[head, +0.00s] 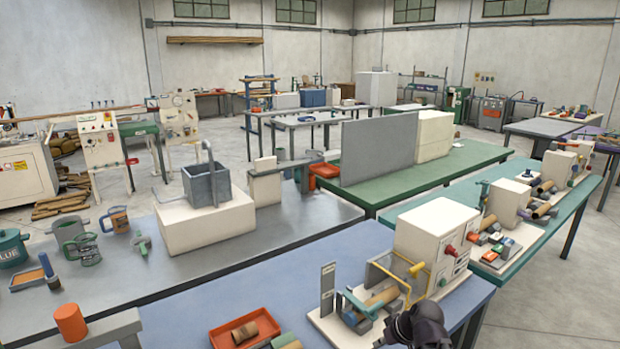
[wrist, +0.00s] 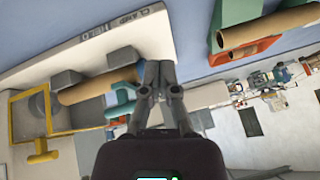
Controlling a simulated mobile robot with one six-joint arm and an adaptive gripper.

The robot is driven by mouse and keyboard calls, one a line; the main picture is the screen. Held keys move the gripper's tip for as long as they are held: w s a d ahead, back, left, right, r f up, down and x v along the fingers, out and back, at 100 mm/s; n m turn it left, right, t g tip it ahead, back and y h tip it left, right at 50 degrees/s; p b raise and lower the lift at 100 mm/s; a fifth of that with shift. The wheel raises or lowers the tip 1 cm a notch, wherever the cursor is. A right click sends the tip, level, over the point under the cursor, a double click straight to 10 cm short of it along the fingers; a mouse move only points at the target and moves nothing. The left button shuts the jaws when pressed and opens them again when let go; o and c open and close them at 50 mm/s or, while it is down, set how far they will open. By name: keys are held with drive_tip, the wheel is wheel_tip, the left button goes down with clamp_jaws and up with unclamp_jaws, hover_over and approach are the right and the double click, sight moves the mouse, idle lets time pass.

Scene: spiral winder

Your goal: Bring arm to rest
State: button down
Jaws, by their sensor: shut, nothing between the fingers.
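My gripper (wrist: 158,68) is shut and empty in the wrist view, its two fingertips together. In the head view, the dark gripper end (head: 422,325) is at the bottom edge, in front of the spiral winder (head: 428,240). Part of the winder is hidden by my gripper.
A red tray (head: 213,343) with a brown tube piece (head: 244,332) stands left of the winder on the blue table (head: 285,283). An orange cylinder (head: 70,323) stands at the lower left. A green table (head: 440,180) lies behind. Bare blue tabletop shows behind the tray.

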drive_tip(key=s+a+f+m+g+h, duration=0.1)
drive_tip(key=s+f+m+g+h, duration=0.1)
drive_tip(key=s+m+g+h, duration=0.2)
drive_tip(key=shift+s+a+f+m+h, duration=0.15)
drive_tip(key=shift+s+f+m+h, duration=0.2)
drive_tip(key=shift+s, duration=0.9)
idle(1.1)
